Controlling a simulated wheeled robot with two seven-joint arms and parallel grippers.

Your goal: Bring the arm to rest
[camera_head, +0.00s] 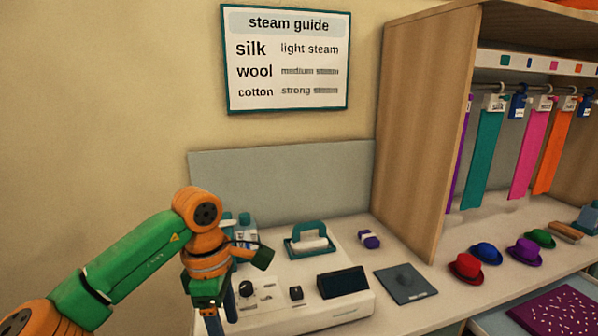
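My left arm comes in from the left, green and orange, and bends down at its orange wrist. My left gripper (221,318) points down at the left front of the white steam station (335,310). Its dark fingers look apart, with nothing seen between them. The fingertips are close to the frame's bottom edge. My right arm and gripper are not in view.
A teal-handled steamer (310,241) stands at the station's back. Teal bottles (245,222) are partly hidden behind my wrist. A purple-white block (369,239) and a dark pad (407,284) lie right. Several hats, including a red one (466,268), stand before the wooden rack (420,130).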

